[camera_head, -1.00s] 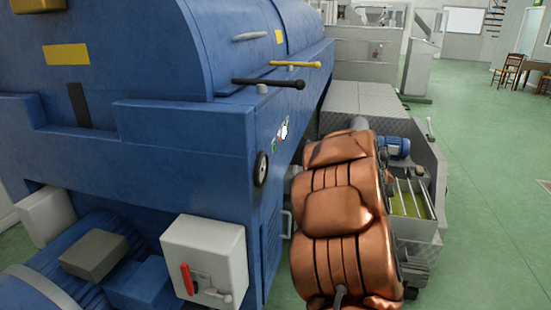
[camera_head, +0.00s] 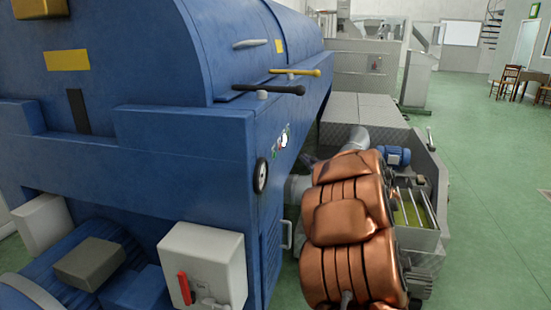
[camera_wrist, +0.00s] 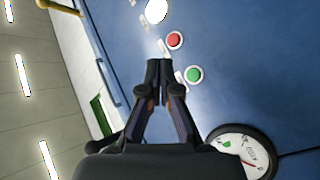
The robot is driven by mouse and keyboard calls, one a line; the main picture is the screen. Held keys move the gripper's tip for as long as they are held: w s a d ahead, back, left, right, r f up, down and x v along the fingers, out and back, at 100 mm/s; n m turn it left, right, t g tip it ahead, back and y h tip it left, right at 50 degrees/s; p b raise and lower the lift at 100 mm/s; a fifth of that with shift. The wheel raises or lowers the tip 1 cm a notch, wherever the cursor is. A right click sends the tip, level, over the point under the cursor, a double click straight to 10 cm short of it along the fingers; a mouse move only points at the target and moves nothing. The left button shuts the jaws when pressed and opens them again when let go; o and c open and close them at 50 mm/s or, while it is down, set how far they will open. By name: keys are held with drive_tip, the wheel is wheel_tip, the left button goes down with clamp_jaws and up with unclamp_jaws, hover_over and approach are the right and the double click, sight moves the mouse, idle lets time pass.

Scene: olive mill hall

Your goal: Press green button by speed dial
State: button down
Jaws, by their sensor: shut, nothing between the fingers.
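The green button (camera_wrist: 194,75), in a pale ring, is on the blue machine panel in the wrist view, just right of my fingertips. The speed dial (camera_wrist: 243,150), a round white gauge with a dark rim, is at the lower right of that view. I cannot tell whether the tips touch the panel.
A red button (camera_wrist: 174,40) is above the green one in the wrist view. In the head view, dark and yellow levers (camera_head: 268,89) stick out from the blue machine (camera_head: 190,130). A white box with a red handle (camera_head: 205,265) is below. Green floor is open at right.

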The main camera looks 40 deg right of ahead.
sight(275, 155)
drive_tip(key=w+a+b, duration=0.2)
drive_tip(key=w+a, duration=0.1)
drive_tip(key=w, duration=0.2)
drive_tip(key=shift+w+a, duration=0.2)
drive_tip(key=shift+a, duration=0.2)
drive_tip(key=shift+w+a, duration=0.1)
drive_tip(key=shift+w, duration=0.05)
idle(1.2)
drive_tip(key=shift+w+a, duration=0.15)
drive_tip(key=shift+w, duration=0.05)
drive_tip(key=shift+w+a, duration=0.25)
drive_tip(key=shift+w, duration=0.05)
idle(0.9)
drive_tip(key=shift+d, duration=0.1)
drive_tip(key=shift+s+d+p, duration=0.3)
drive_tip(key=shift+s+d, duration=0.1)
drive_tip(key=shift+s, duration=0.25)
